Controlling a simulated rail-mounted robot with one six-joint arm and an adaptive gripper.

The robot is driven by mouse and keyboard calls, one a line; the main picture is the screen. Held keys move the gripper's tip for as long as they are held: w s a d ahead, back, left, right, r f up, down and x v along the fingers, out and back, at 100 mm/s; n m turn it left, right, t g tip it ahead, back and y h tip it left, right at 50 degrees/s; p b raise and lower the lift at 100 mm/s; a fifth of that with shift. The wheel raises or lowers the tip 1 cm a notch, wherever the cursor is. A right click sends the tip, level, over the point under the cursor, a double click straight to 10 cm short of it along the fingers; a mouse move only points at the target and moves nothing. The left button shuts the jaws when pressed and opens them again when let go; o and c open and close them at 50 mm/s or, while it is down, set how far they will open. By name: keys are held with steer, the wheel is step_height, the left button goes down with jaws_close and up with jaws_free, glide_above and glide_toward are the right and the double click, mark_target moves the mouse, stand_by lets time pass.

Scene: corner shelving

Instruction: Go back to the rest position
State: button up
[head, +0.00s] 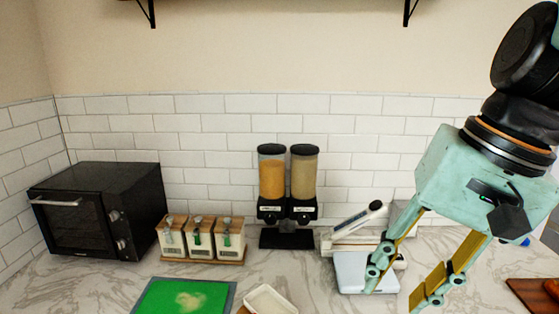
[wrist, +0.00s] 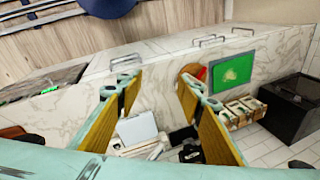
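My gripper (head: 408,285) is at the right of the head view, raised over the counter and pointing down. Its two yellow-lined fingers are spread apart. In the wrist view my gripper (wrist: 155,90) shows nothing held between the fingers. The counter and a white flat scale-like device (wrist: 137,128) lie beyond the fingers there. In the head view this device (head: 352,270) stands behind and left of the fingers. The lower end of the right finger reaches the bottom of the head view.
A black oven (head: 100,210), three canisters in a wooden rack (head: 200,238) and a twin dispenser (head: 288,190) stand along the wall. A green board (head: 185,297) and a white dish (head: 268,300) lie in front. A wooden board (head: 530,292) is at far right.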

steer(key=s+d+n+t+h, duration=0.2)
steer(key=s+d+n, duration=0.1)
steer(key=s, duration=0.6)
steer(key=shift+d+n+h, duration=0.15)
steer(key=shift+n+h, duration=0.25)
steer(key=shift+n, duration=0.3)
stand_by(0.6)
